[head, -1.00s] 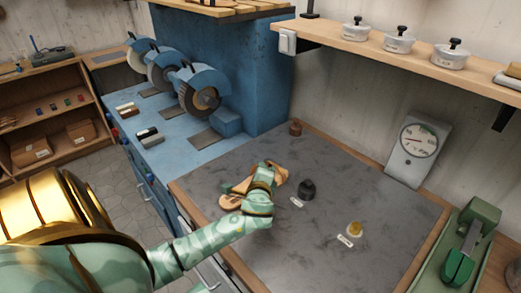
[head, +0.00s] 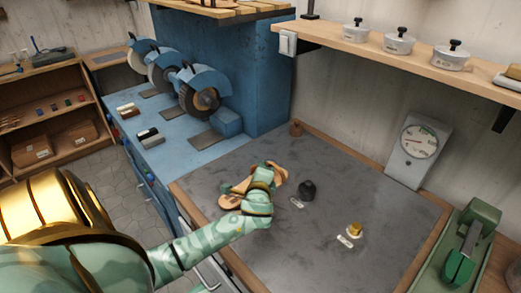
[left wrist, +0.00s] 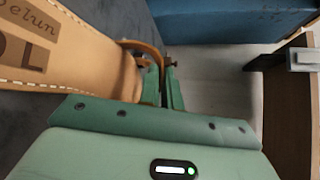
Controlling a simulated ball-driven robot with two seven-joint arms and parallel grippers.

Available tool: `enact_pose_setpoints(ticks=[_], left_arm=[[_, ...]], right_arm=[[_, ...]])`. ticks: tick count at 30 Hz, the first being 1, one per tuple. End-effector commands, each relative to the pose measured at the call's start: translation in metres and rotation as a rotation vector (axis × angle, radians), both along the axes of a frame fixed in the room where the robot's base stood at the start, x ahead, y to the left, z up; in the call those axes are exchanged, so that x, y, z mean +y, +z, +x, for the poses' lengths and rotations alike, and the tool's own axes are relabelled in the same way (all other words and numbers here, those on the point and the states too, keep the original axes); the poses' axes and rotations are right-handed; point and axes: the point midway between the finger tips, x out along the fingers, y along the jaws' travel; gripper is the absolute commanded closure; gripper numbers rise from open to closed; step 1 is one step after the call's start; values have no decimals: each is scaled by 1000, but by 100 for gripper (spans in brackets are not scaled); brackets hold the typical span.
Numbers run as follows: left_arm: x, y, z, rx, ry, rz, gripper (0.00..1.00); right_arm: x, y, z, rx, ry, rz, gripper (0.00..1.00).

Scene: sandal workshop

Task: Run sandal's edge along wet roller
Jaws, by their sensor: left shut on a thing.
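A tan leather sandal (head: 237,195) is over the grey bench top in the head view. My left gripper (head: 263,176) is at its right part. In the left wrist view the sandal (left wrist: 95,55) fills the upper left, with white stitching, stamped letters and an "L". The left fingers (left wrist: 163,88) are shut on it near a strap and buckle. A small dark pot-like thing (head: 306,190) stands just right of the sandal with a label by it. A brass-coloured one (head: 355,230) stands nearer the front right. I cannot tell which one is the wet roller. My right gripper is not in view.
The grey bench top (head: 400,215) is mostly clear. A small brown pot (head: 296,128) stands at its back corner. A dial gauge (head: 418,150) leans at the wall. A green press (head: 468,250) stands at right. Blue grinding machines (head: 200,95) stand at the back left.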

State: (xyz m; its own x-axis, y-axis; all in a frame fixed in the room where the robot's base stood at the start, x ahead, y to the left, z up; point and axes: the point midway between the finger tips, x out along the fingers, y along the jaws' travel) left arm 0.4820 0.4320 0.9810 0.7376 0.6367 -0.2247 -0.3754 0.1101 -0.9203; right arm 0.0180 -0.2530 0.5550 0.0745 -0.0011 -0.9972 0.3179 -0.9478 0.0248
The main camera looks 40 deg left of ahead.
Motion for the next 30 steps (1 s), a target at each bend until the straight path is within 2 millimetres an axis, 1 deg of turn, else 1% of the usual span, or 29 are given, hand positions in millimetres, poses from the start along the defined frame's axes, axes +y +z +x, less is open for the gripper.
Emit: enact_pose_setpoints(ticks=[11,25,30], left_arm=[[-1,1,2,-2,1,1,100],[-10,1,17,-6,-4,-3,100],[-10,1,18,-4,-2,-1,100]], right_arm=[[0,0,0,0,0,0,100],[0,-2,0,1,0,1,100],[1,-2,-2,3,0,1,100]])
